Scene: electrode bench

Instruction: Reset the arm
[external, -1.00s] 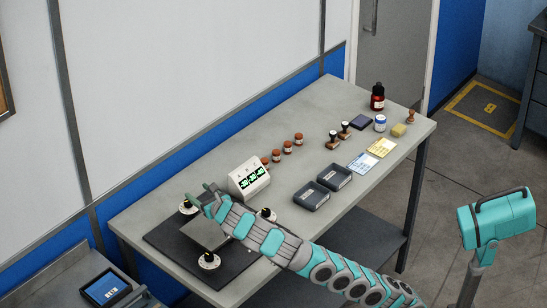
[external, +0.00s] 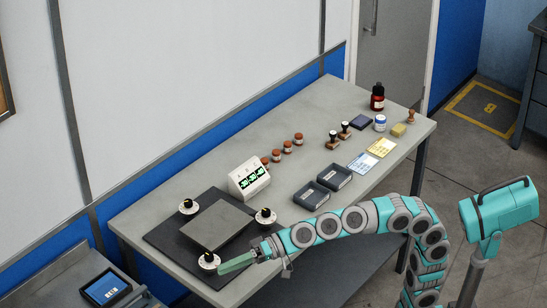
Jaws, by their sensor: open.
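My arm reaches in from the lower right in the external view. My gripper (external: 240,262) is at the front edge of the bench (external: 240,137), beside the front white-and-black electrode knob (external: 209,261). Its fingers point left and look empty. In this view they overlap the knob's edge; I cannot tell whether they touch it. A grey square plate (external: 217,226) lies on a dark mat (external: 160,239), with two more knobs, one at the back left (external: 188,206) and one at the right (external: 265,216).
A white meter with green digits (external: 249,180) stands behind the mat. Two dark trays (external: 312,196) (external: 334,177), several brown-capped jars (external: 288,147), stamps (external: 333,140), cards (external: 362,163) and a red bottle (external: 377,97) stand to the right. A tablet (external: 105,288) lies at lower left.

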